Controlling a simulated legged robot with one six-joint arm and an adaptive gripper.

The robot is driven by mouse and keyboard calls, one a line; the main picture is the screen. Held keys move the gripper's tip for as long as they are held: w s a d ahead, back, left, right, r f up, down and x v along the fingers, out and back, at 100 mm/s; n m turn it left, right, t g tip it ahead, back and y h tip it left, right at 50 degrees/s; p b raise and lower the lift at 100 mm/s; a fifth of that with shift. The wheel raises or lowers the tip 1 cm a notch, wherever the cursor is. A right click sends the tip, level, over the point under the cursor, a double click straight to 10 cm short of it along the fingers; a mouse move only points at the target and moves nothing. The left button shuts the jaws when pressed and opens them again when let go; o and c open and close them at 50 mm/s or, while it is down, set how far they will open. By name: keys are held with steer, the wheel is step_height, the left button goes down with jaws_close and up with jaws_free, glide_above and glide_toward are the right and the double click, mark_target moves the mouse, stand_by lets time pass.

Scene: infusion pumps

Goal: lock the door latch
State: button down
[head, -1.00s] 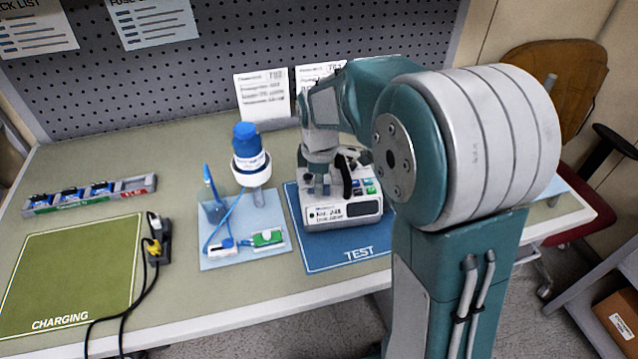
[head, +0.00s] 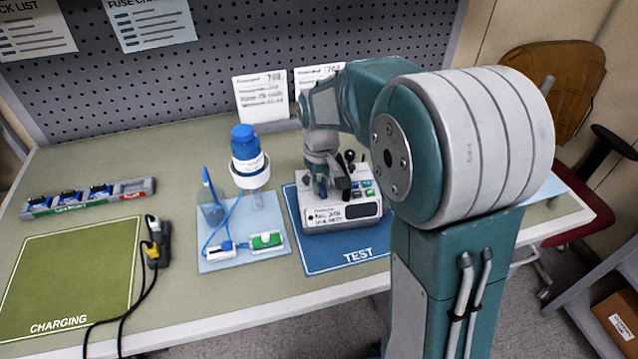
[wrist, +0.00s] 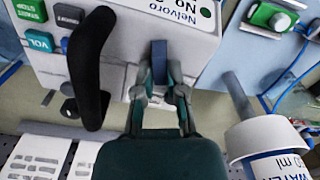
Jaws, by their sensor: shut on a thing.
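The white infusion pump (head: 341,214) stands on the blue TEST mat (head: 358,257). In the wrist view its white case (wrist: 120,40) fills the top, seen upside down. A small dark blue tab, seemingly the door latch (wrist: 159,50), stands out from the case. My gripper (wrist: 160,78) has its two fingers on either side of this tab and is shut on it. In the head view my gripper (head: 324,188) reaches down onto the pump's upper left and hides the latch. A curved black handle (wrist: 88,65) on the pump is beside my fingers, apart from them.
A blue-capped bottle in a white holder (head: 250,172) stands close left of the pump, on a light blue mat (head: 212,262) with tubing and a green-and-white clip (head: 267,240).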

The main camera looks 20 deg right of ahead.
steer(key=shift+d+m, duration=0.1)
steer(key=shift+m, duration=1.8)
steer(key=shift+s+f, duration=0.1)
steer(key=c, duration=0.7)
jaws_free()
step_height(320, 180, up, 12)
